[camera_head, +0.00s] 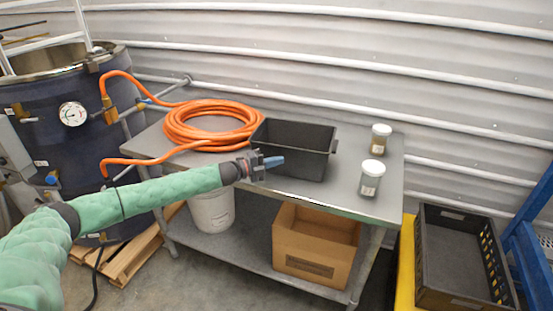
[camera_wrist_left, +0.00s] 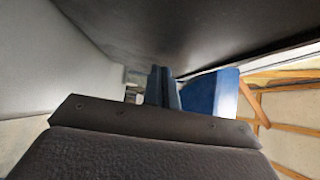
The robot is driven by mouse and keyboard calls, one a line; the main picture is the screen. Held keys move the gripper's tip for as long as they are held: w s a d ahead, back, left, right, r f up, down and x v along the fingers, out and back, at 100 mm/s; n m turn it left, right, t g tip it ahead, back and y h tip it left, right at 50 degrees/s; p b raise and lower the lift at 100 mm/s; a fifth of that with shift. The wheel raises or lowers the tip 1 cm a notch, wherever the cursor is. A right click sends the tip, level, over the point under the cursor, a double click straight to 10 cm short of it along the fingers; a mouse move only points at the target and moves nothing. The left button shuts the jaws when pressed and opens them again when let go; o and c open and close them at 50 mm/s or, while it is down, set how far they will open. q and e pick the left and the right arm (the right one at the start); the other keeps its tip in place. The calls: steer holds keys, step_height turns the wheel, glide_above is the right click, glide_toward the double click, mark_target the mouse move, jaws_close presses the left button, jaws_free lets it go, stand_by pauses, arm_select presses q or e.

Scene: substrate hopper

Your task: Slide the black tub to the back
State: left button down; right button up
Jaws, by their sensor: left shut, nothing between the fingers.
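The black tub (camera_head: 310,163) is an open rectangular box standing upright on the grey metal table (camera_head: 352,203). It is near the middle of the tabletop, right of the orange hose. My left gripper (camera_head: 273,162) is shut and empty, with its blue fingertips at the front left side of the tub. I cannot tell whether they touch it. In the left wrist view, the shut blue fingers (camera_wrist_left: 163,88) point toward a large dark surface, likely the tub wall (camera_wrist_left: 200,30). My right gripper is not in view.
A coiled orange hose (camera_head: 212,122) lies left of the tub. Two white-lidded jars (camera_head: 381,138) (camera_head: 371,178) stand to its right. A cardboard box (camera_head: 315,243) and a white bucket (camera_head: 212,209) are on the lower shelf. A black crate (camera_head: 462,295) is at right. A corrugated wall is behind.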

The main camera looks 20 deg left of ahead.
arm_select(q)
steer(key=shift+w, duration=0.25)
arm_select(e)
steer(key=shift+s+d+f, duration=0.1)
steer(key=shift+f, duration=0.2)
